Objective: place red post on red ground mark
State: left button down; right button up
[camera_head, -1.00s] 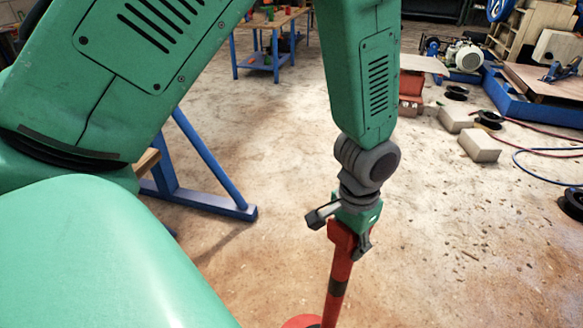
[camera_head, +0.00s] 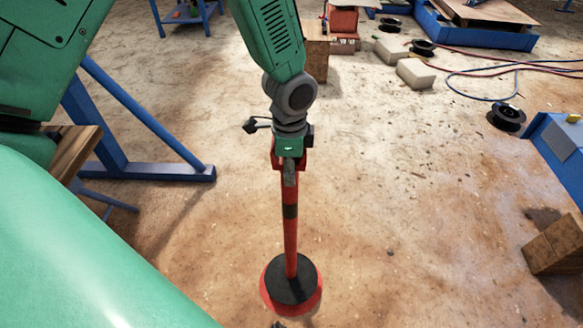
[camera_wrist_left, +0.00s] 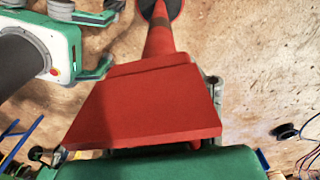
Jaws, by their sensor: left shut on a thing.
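The red post (camera_head: 290,232) stands about upright in the head view, with a black band and a black disc base (camera_head: 291,283). My left gripper (camera_head: 289,158) is shut on the red head of the post, which fills the middle of the left wrist view (camera_wrist_left: 150,105). The red ground mark (camera_head: 290,309) shows as a red rim around the base, widest at the near side. The base hides most of the mark; I cannot tell whether it touches the ground. My right gripper (camera_wrist_left: 88,42) shows at the upper left of the left wrist view, open and empty, beside the post.
A blue metal stand (camera_head: 150,170) is left of the post. Pale blocks (camera_head: 415,73), black spools (camera_head: 507,118) and hoses lie at the back right. A blue frame (camera_head: 560,155) and a wooden block (camera_head: 555,245) are at the right. The floor around the post is clear.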

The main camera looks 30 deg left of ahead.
pick_arm(q)
notch_tip(320, 180, down, 6)
jog(key=b, duration=0.1)
dwell(0.4)
jog(key=shift+w+f, duration=0.1)
jog(key=c, duration=1)
grip_release()
jog(key=shift+f, duration=0.1)
jog(key=shift+d, duration=0.1)
notch_tip(320, 180, up, 12)
jog(key=p, duration=0.2)
jog(key=shift+f+p, duration=0.25)
jog(key=shift+p, duration=0.15)
jog(key=shift+r, duration=0.3)
